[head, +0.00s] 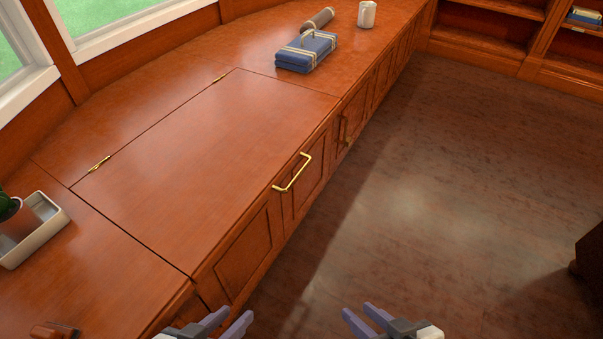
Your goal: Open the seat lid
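The seat lid (205,155) is a flat reddish-brown wooden panel set flush in the window bench, and it lies closed. Two brass hinges show along its window-side edge, one at the far end (220,77) and one nearer (98,164). A brass handle (294,173) stands out at the lid's front edge. My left gripper (233,318) is open and empty, low in the picture, below and nearer than the handle. My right gripper (358,311) is open and empty to its right, over the floor. Neither touches the lid or handle.
A tied blue bundle (306,52), a grey roll (318,19) and a white cup (367,14) sit on the bench beyond the lid. A potted plant (12,218) in a white tray (45,235) stands at left. The floor (430,190) at right is mostly clear.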

